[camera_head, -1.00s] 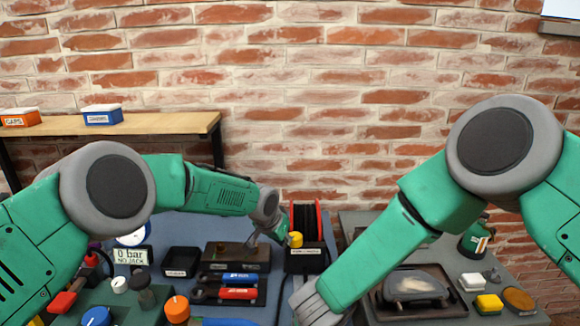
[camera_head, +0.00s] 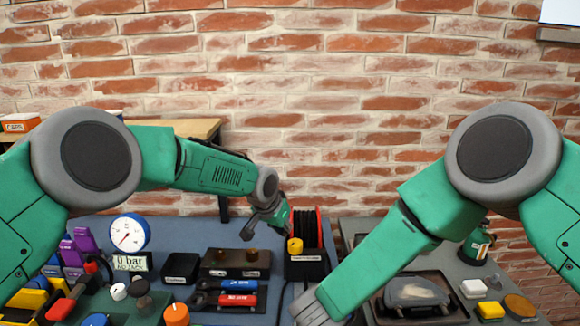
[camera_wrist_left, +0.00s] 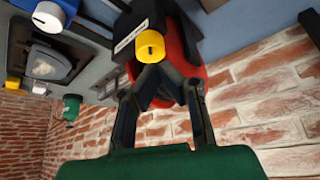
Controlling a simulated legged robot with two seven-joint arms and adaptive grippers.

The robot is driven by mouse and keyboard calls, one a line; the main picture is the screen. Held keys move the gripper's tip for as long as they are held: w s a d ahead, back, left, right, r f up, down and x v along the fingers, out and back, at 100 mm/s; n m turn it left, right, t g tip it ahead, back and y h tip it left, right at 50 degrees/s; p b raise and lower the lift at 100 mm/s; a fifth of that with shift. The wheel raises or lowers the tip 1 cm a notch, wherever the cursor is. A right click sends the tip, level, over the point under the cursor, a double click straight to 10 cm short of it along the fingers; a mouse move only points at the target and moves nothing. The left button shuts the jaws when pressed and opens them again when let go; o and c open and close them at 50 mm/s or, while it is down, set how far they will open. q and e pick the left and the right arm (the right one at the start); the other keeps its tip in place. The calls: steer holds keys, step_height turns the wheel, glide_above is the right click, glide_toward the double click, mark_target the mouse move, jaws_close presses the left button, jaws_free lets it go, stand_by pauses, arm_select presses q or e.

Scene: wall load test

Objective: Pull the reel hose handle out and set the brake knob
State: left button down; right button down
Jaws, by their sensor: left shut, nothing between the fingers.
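The hose reel (camera_head: 309,228), red-flanged with dark hose, stands upright at the back middle of the bench. Its black labelled base (camera_head: 306,266) carries a yellow knob (camera_head: 295,246) at the front left. In the left wrist view the yellow knob (camera_wrist_left: 150,46) and red reel (camera_wrist_left: 192,62) lie just beyond my left fingertips. My left gripper (camera_wrist_left: 166,74) is shut and empty; whether it touches the knob or reel is unclear. In the head view it is left of and slightly above the knob. I cannot make out a hose handle.
A gauge (camera_head: 129,233) and "0 bar" display (camera_head: 131,263) stand left. A black box (camera_head: 181,267), a brown block (camera_head: 236,262) and red- and blue-handled tools (camera_head: 238,300) lie between. My right forearm crosses the front right. A dark tray (camera_head: 448,300) lies right.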

mark_target(295, 247)
arm_select(q)
step_height(295, 247, down, 6)
steer(key=d, duration=0.2)
steer(key=shift+s+d, duration=0.4)
steer(key=shift+s, duration=0.05)
stand_by(0.3)
steer(key=shift+w+a, duration=0.15)
steer(key=shift+a, duration=0.1)
stand_by(0.5)
steer(key=shift+w+a, duration=0.2)
steer(key=shift+a, duration=0.25)
steer(key=shift+w+a, duration=0.25)
steer(key=shift+a, duration=0.1)
steer(key=shift+w+a, duration=0.1)
steer(key=shift+w, duration=0.1)
stand_by(0.4)
